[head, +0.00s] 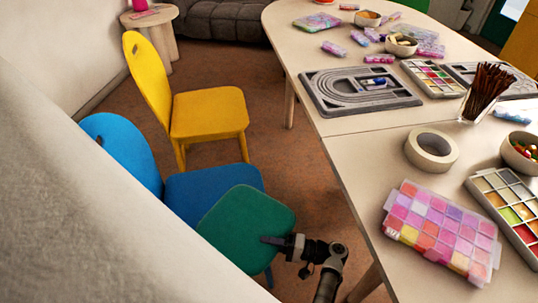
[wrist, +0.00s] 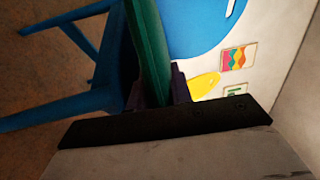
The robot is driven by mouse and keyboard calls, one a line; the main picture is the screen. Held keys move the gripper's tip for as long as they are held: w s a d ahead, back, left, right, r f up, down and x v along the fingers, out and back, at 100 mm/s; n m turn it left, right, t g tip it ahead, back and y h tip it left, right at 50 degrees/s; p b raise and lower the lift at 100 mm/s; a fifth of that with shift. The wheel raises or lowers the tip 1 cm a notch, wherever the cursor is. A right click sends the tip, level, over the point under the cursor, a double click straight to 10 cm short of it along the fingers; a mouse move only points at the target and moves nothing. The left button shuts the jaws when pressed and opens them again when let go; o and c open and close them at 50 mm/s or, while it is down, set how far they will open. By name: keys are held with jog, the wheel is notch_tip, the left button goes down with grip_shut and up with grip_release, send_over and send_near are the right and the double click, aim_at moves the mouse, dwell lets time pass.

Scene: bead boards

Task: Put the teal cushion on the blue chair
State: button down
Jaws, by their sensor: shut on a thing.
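The teal cushion (head: 245,222) is a flat rounded square in the head view. My gripper (head: 276,241) is shut on its right edge. In the wrist view the cushion (wrist: 148,45) shows edge-on between the fingers of my gripper (wrist: 155,88). The blue chair (head: 125,150) is at the left, its backrest towards the wall side. The cushion overlaps the front part of the blue seat (head: 205,184) in the head view; whether it touches the seat I cannot tell. A blue leg and rail (wrist: 90,50) of the chair show in the wrist view.
A yellow chair (head: 208,113) stands behind the blue one. A long table (head: 345,148) at the right carries a tape roll (head: 431,150), a bead box (head: 440,231) and grey bead boards (head: 358,91). A pale wall surface (head: 90,225) fills the lower left. Floor is open between chairs and table.

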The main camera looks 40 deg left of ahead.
jog(key=shift+f, duration=0.9)
jog(key=shift+f+b, duration=0.6)
jog(key=shift+f, duration=0.05)
jog(key=c, duration=1.5)
grip_release()
